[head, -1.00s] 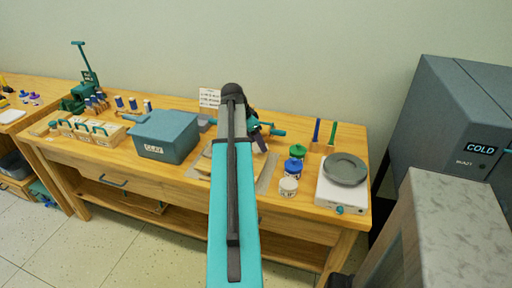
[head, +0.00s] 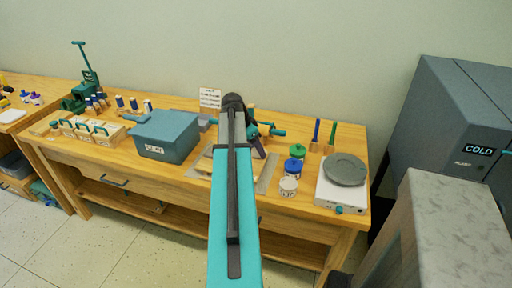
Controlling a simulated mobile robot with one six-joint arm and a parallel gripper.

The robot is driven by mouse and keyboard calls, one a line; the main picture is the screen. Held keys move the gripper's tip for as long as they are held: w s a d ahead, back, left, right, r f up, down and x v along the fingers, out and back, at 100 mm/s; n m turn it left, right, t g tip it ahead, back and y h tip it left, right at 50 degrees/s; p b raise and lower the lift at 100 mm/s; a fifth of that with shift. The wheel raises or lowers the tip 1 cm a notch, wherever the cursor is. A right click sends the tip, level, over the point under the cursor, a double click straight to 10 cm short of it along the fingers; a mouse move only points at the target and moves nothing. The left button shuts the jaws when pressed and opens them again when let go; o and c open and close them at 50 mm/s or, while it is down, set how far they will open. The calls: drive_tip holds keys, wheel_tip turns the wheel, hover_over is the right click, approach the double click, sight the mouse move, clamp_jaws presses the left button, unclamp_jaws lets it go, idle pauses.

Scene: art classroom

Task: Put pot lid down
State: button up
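My arm reaches over the wooden workbench and hides most of my gripper (head: 259,147). Only a dark part of it shows, to the right of the arm's end, above the board on the bench. I cannot tell whether its fingers hold anything. I cannot make out a loose pot lid; it may be hidden behind the arm. Right of the gripper stand a jar with a green lid (head: 298,151), a jar with a blue lid (head: 293,165) and a pale jar (head: 288,187) with no coloured lid visible.
A white device with a round grey plate (head: 345,170) stands at the bench's right end. A blue-grey clay box (head: 166,137) stands left of the arm. Two upright tools (head: 323,135) stand behind the jars. A grey cabinet (head: 440,125) is at the right.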

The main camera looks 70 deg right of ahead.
drive_tip(key=shift+f, duration=0.15)
drive_tip(key=o, duration=1)
drive_tip(key=shift+r, duration=0.25)
drive_tip(key=shift+b+v, duration=0.6)
drive_tip(key=shift+v, duration=5.35)
drive_tip(key=shift+a+r, duration=0.1)
